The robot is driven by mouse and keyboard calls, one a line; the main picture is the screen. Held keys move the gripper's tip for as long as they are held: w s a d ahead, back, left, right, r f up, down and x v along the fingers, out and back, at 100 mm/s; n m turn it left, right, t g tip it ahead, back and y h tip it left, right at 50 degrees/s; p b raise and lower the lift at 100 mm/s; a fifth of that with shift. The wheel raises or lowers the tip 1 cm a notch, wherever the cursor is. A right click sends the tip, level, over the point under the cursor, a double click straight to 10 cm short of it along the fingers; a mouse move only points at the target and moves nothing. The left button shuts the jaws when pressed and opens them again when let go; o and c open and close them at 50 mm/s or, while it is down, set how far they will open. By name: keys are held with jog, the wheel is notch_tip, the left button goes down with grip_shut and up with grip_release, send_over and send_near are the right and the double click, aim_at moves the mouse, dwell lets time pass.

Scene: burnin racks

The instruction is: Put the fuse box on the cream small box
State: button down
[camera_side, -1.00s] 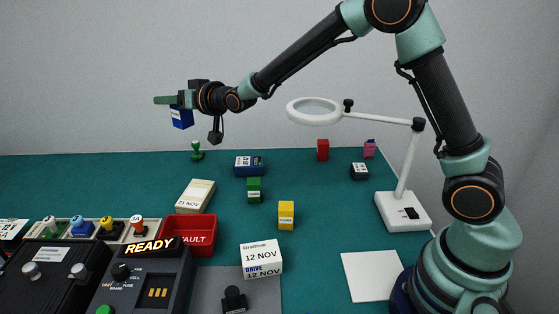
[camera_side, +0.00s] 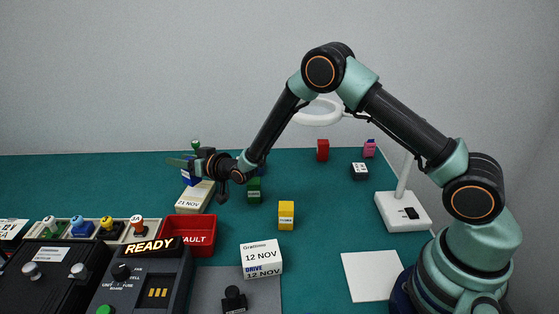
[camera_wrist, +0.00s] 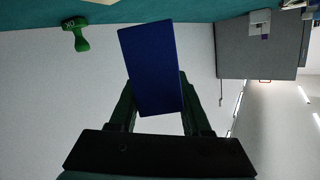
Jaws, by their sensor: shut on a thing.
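My gripper (camera_side: 184,164) is shut on a small blue box (camera_side: 190,179), which I take to be the fuse box. In the side view the blue box hangs below the jaws, at the far end of the cream small box (camera_side: 196,199), marked "21 NOV". It overlaps the cream box's top in the picture; I cannot tell whether they touch. In the wrist view the blue box (camera_wrist: 150,68) sits slightly tilted between the two fingers and hides what lies behind it.
A red bin (camera_side: 203,234) stands in front of the cream box. A green box (camera_side: 254,196) and a yellow box (camera_side: 286,215) stand to its right. A green stamp (camera_wrist: 76,33) shows in the wrist view.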

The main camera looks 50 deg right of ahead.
jog(key=shift+f, duration=1.7)
jog(key=shift+f, duration=0.15)
jog(key=shift+c, duration=1.8)
grip_release()
